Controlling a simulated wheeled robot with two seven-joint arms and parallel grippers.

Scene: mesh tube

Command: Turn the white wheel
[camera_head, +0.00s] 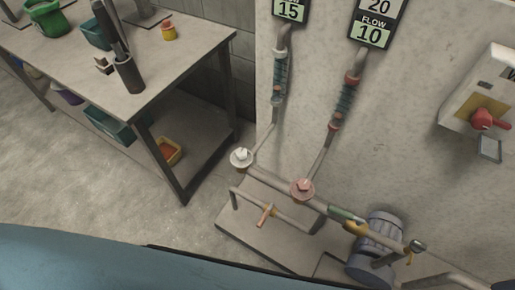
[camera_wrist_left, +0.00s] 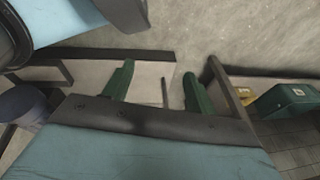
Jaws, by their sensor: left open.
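The white wheel (camera_head: 241,157) sits at the left end of the low pipework beside the pale wall in the head view. A red wheel (camera_head: 302,189) sits to its right on the same pipework. My left gripper (camera_wrist_left: 158,72) shows only in the left wrist view. Its two green fingers are spread apart with nothing between them. I cannot make out the white wheel in the left wrist view, so the gripper's distance from it is unclear. My right gripper is in neither view.
A workbench (camera_head: 185,70) with buckets and tools stands to the left of the wheels. A motor pump (camera_head: 375,245) is at the lower right. Gauge panels (camera_head: 376,28) and a red switch (camera_head: 482,119) are on the wall. Floor (camera_head: 90,190) is clear before the bench.

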